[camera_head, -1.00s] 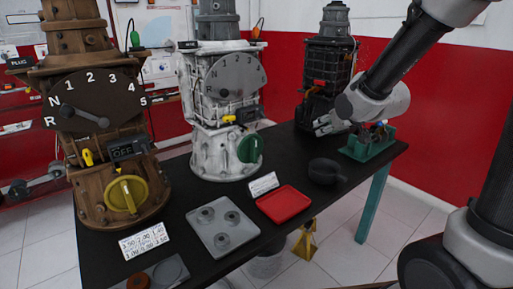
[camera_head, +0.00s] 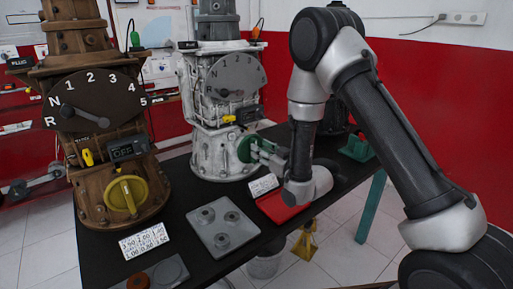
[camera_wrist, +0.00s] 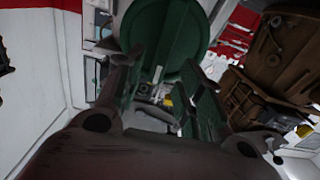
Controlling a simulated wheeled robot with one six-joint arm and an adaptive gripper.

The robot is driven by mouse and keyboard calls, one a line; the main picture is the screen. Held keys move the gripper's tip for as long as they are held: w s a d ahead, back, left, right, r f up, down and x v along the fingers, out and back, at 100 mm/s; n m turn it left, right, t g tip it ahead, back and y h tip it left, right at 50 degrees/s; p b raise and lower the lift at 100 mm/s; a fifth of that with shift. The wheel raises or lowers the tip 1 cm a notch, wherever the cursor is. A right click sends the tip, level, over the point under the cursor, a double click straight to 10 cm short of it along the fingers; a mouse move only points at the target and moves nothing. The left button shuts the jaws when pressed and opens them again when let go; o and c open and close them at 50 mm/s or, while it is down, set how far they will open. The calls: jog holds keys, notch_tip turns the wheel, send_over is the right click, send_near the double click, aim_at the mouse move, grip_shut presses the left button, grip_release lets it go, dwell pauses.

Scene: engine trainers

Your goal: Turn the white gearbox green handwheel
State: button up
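The green handwheel (camera_head: 243,149) is on the right side of the white gearbox (camera_head: 214,106), low down. In the wrist view the green handwheel (camera_wrist: 168,25) fills the top middle, just beyond my fingertips. My gripper (camera_head: 262,152) is at the handwheel's right side in the head view, pointing left at it. In the wrist view my gripper (camera_wrist: 163,66) has its two fingers apart, with a gap between them. I cannot tell whether the fingertips touch the wheel. My gripper partly hides the wheel's right side in the head view.
A brown gearbox (camera_head: 81,148) with a yellow handwheel (camera_head: 126,194) stands at left. A red tray (camera_head: 273,207) lies under my arm. A grey tray (camera_head: 222,236) with round parts is in front. A small label card (camera_head: 263,185) stands close below my gripper.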

jog(key=shift+x, duration=1.75)
grip_shut()
jog(key=shift+w+d+f+m, duration=0.3)
jog(key=shift+f+m, duration=0.25)
jog(key=shift+m, duration=2.9)
jog(key=shift+w+d+f+m, duration=0.15)
jog(key=shift+d+f+m, duration=0.35)
jog(key=shift+m, duration=2.9)
jog(key=shift+w+d+f+m, duration=0.3)
jog(key=shift+f+m, duration=0.25)
jog(key=shift+m, duration=2.9)
